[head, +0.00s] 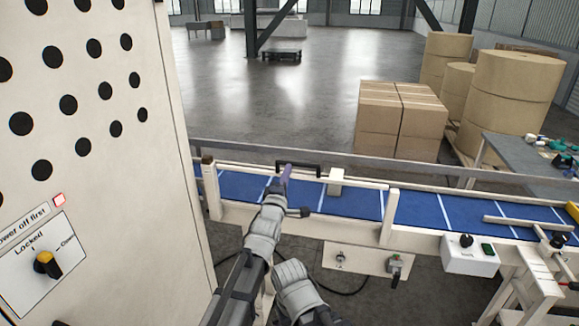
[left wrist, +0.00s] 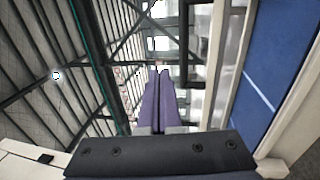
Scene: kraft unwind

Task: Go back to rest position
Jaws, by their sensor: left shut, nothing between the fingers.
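My left gripper (head: 286,174) is shut and empty. That view looks up past the fingers towards the roof beams, with the belt (left wrist: 264,75) along the right side. My right gripper is not in view.
A cream cabinet (head: 120,190) with a rotary knob (head: 46,263) stands close on the left. A switch panel (head: 367,260) hangs below the conveyor, and a control box (head: 470,254) sits to its right. Cartons (head: 400,122) and large paper rolls (head: 510,95) stand behind the belt.

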